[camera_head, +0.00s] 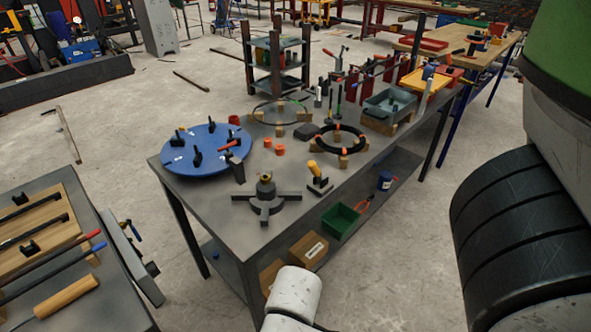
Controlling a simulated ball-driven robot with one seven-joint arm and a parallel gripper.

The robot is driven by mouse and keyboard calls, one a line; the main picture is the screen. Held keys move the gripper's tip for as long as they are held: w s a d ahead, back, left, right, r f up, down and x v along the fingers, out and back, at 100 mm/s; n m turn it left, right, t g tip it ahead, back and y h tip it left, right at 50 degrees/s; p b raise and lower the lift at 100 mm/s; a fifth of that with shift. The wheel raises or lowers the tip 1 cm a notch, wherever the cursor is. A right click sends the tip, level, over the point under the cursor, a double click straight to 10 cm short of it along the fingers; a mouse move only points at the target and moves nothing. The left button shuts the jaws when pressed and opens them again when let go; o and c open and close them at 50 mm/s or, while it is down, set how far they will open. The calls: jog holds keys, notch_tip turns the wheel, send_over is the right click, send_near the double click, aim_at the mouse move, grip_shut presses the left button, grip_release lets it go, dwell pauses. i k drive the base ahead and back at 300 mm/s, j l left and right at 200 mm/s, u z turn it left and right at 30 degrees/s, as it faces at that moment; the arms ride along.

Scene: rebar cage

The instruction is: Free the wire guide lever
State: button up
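I cannot tell for sure which part is the wire guide lever. On the grey metal table (215,195), a small black fixture with a yellow-orange lever handle (313,166) stands near the right edge. A dark three-legged fixture (266,205) with a yellowish top sits in the middle front. A black ring (339,138) rests on wooden blocks.
Orange blocks (279,149) lie mid-table. A grey tray (389,105) stands at the far right end. The lower shelf holds a green bin (340,219) and a cardboard box (308,250). Another bench (110,290) with rods and wood is at left. Concrete floor is open between the benches.

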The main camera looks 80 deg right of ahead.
aim_at(315, 170)
jog(key=z, duration=1.35)
